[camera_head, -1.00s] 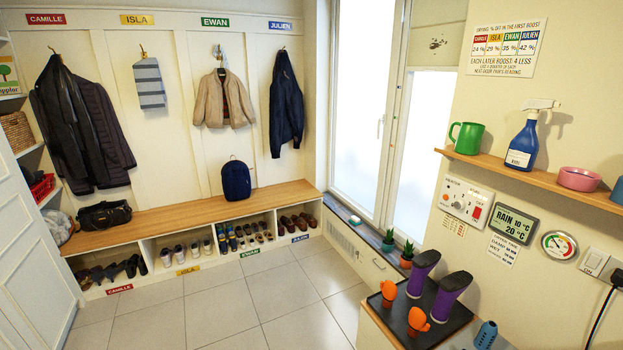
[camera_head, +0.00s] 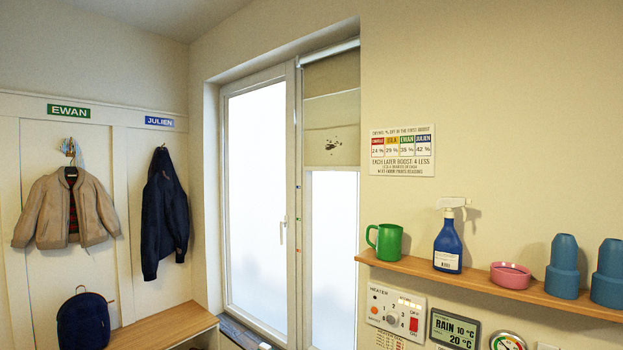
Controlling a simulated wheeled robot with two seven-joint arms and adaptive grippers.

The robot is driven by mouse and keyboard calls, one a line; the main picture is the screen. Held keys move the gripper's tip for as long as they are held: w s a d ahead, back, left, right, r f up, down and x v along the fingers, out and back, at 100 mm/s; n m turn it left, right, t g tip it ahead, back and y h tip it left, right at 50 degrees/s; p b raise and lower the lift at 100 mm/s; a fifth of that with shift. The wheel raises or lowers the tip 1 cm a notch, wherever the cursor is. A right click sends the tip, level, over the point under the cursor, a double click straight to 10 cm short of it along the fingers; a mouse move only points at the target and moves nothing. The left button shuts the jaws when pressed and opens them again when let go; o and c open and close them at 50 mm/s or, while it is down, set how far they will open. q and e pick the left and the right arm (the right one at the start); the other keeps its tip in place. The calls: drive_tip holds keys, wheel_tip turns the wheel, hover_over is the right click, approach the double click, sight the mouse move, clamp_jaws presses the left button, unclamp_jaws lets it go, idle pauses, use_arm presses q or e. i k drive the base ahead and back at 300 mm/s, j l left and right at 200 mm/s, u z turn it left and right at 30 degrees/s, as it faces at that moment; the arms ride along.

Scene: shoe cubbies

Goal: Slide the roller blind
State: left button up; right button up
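The roller blind (camera_head: 331,118) is a beige cloth hanging in the upper part of the right window pane. A roller tube (camera_head: 330,50) runs across its top. The blind covers roughly the top third of that pane and has a dark patch near its lower part. Its lower edge hangs level above the bright glass. Neither of my grippers is in view.
The window (camera_head: 258,200) has a handle on its left sash. A wooden shelf (camera_head: 480,284) on the right wall juts out with a green mug (camera_head: 388,242), a blue spray bottle (camera_head: 448,245), a pink bowl (camera_head: 510,275) and blue cups. A bench (camera_head: 165,328) stands at lower left.

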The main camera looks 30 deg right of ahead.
sight(336, 149)
drive_tip(key=i+z, duration=0.1)
drive_tip(key=i, duration=0.6)
drive_tip(key=i+j+z, duration=0.1)
drive_tip(key=i, duration=0.65)
